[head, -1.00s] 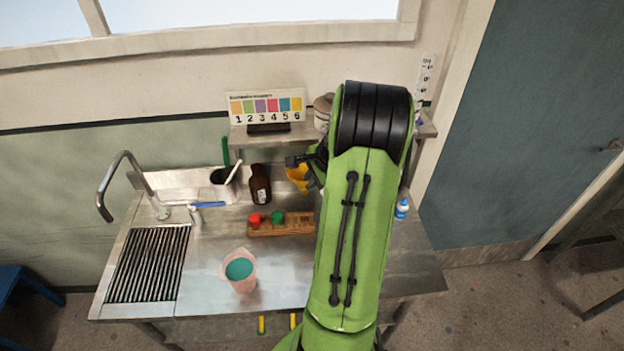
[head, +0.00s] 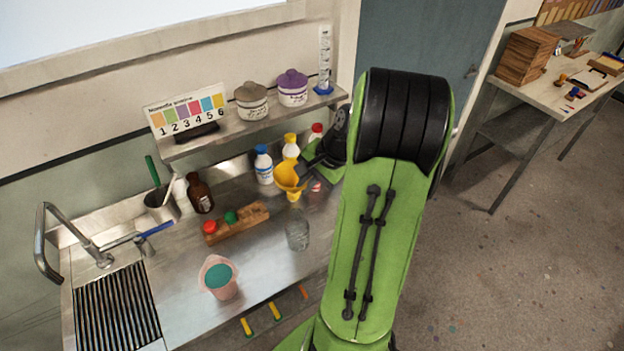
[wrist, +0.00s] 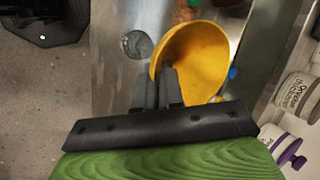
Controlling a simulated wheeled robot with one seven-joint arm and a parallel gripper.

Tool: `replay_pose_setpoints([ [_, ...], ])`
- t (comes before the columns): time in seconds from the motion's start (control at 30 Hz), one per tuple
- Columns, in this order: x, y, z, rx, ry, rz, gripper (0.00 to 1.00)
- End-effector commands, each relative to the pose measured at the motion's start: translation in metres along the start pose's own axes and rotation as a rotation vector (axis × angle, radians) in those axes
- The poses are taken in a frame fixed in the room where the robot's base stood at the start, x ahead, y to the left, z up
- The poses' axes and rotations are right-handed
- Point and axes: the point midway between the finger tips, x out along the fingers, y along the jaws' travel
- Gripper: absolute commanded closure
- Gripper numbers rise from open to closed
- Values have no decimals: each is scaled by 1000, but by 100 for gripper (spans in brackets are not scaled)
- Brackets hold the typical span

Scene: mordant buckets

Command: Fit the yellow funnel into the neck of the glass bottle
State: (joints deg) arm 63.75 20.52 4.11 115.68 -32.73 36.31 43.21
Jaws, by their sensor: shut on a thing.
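The yellow funnel (head: 287,177) is held in the air above the right part of the steel counter, its spout hanging down. My gripper (wrist: 168,75) is shut on the funnel's rim; in the head view its dark fingers (head: 308,168) reach the funnel from the right. A brown glass bottle (head: 200,195) stands upright at the back left of the counter, well left of the funnel and apart from it. Its neck is narrow and nothing sits in it. In the wrist view the funnel's wide mouth (wrist: 200,58) shows, and I cannot make out the brown bottle.
White bottles with blue (head: 264,168), yellow (head: 290,147) and red caps stand behind the funnel. A wooden rack (head: 238,224) with red and green pieces, a clear glass vessel (head: 298,236) and a pink jug (head: 219,279) stand in front. A shelf (head: 230,137) overhangs the back.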

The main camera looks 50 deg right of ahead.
Motion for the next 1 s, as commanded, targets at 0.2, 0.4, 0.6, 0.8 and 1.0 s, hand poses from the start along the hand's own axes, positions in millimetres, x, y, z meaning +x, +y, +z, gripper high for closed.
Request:
replay_pose_setpoints([
  [0.2, 0, 0, 0, 1, 0, 0, 100],
  [0.4, 2, 1, 0, 5, 2, -4, 100],
  [0.6, 15, 7, -2, 5, 1, -4, 100],
  [0.8, 28, 14, -4, 6, 2, -4, 100],
  [1.0, 40, 20, -6, 6, 2, -4, 100],
])
